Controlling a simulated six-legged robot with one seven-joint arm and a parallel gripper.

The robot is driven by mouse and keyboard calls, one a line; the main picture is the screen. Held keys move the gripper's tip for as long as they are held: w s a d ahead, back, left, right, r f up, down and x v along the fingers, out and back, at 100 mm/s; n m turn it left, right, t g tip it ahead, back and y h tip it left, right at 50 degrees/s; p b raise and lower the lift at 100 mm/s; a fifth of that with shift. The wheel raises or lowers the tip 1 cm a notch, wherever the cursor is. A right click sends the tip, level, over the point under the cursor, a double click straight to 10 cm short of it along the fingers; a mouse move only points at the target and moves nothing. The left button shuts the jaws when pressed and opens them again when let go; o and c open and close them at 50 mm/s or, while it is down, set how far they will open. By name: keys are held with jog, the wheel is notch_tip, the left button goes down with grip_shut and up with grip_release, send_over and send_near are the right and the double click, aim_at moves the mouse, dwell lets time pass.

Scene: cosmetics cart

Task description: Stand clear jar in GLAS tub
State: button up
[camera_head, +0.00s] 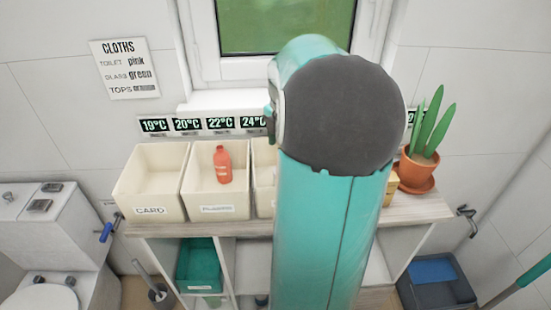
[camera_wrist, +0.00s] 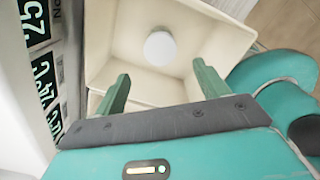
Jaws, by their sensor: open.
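In the wrist view a round white object (camera_wrist: 159,49), seen end-on from above, is inside a cream tub (camera_wrist: 222,35). It looks like the lid or top of a jar, but I cannot see clear sides. My gripper (camera_wrist: 162,88) is open above the tub's near part. Its two green fingers are wide apart, with nothing between them, and the white object lies beyond their tips. No label shows on this tub, so I cannot read whether it is GLAS. In the head view my arm hides the gripper, the jar and most of the third tub (camera_head: 264,166).
The CARD tub (camera_head: 150,211) looks empty. The tub beside it (camera_head: 210,210) holds a red bottle (camera_head: 222,164). A potted plant (camera_head: 418,172) stands at the shelf's right end. The wall with temperature signs (camera_head: 188,125) is close behind the tubs.

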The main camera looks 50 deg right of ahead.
jog(key=w+a+r+m+t+h, duration=0.1)
jog(key=w+a+r+m, duration=0.2)
jog(key=a, duration=0.8)
jog(key=a+r+m+t+h, duration=0.1)
jog(key=a+r+m, duration=0.25)
jog(key=a, duration=0.65)
jog(key=s+a+m+t+y, duration=0.1)
jog(key=s+a+m, duration=0.2)
jog(key=a, duration=0.5)
jog(key=s+a+f+m+t+y, duration=0.1)
jog(key=s+a+m+t, duration=0.1)
jog(key=a+m, duration=0.4)
jog(key=shift+s+a+t, duration=0.3)
jog(key=shift+s+a, duration=0.6)
jog(key=shift+a, duration=0.15)
